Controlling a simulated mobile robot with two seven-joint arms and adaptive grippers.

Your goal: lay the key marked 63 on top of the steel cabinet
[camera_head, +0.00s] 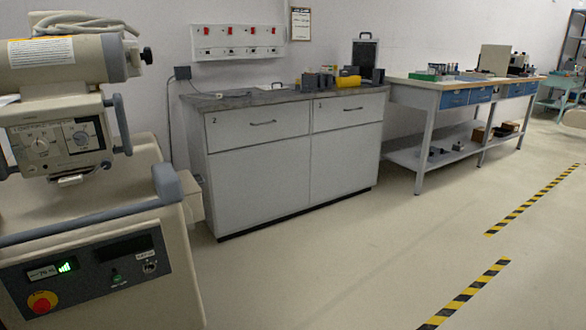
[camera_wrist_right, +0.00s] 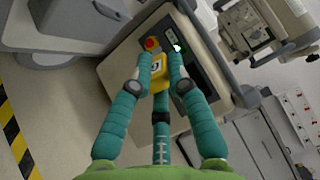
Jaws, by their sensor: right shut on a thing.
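In the right wrist view my right gripper (camera_wrist_right: 158,76) has its teal fingers closed on a small yellow thing (camera_wrist_right: 157,64), which looks like a key tag. A dark mark shows on it, but I cannot read a number, and any key is hidden. The gripper is apart from the cabinet. Neither gripper shows in the head view.
A beige machine (camera_head: 90,240) with a red button fills the left foreground. Yellow and dark things (camera_head: 348,81) crowd the cabinet top's right part; its left part is barer. A workbench (camera_head: 440,85) stands to the right. The floor (camera_head: 330,265) in front is clear, with striped tape (camera_head: 470,290).

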